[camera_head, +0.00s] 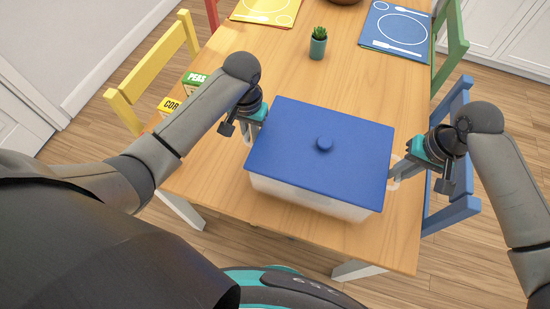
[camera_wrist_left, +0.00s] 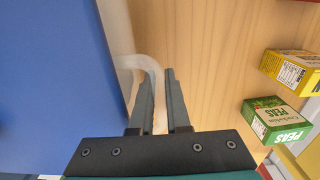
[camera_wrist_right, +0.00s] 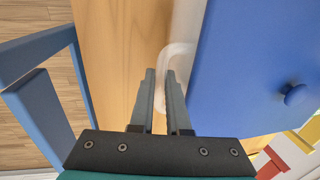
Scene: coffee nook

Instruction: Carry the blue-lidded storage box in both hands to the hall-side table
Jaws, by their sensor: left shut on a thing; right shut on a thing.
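The storage box has a flat blue lid (camera_head: 318,175) with a round knob, and a whitish translucent body (camera_head: 312,199). It is over the near end of the wooden table; I cannot tell whether it touches the top. My left gripper (camera_head: 250,131) is shut on the pale loop handle at the box's left side; the handle (camera_wrist_left: 151,62) passes between the fingers in the left wrist view. My right gripper (camera_head: 398,172) is shut on the opposite handle, and the right wrist view shows that handle (camera_wrist_right: 176,48) between the fingers. I cannot identify the hall-side table here.
The wooden table (camera_head: 225,170) holds a green peas carton (camera_head: 194,79), a yellow corn carton (camera_head: 170,105), a potted cactus (camera_head: 318,43) and blue (camera_head: 393,30) and yellow placemats (camera_head: 266,10). A yellow chair (camera_head: 152,66) stands left, a blue chair (camera_head: 455,213) right, beside my right arm.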

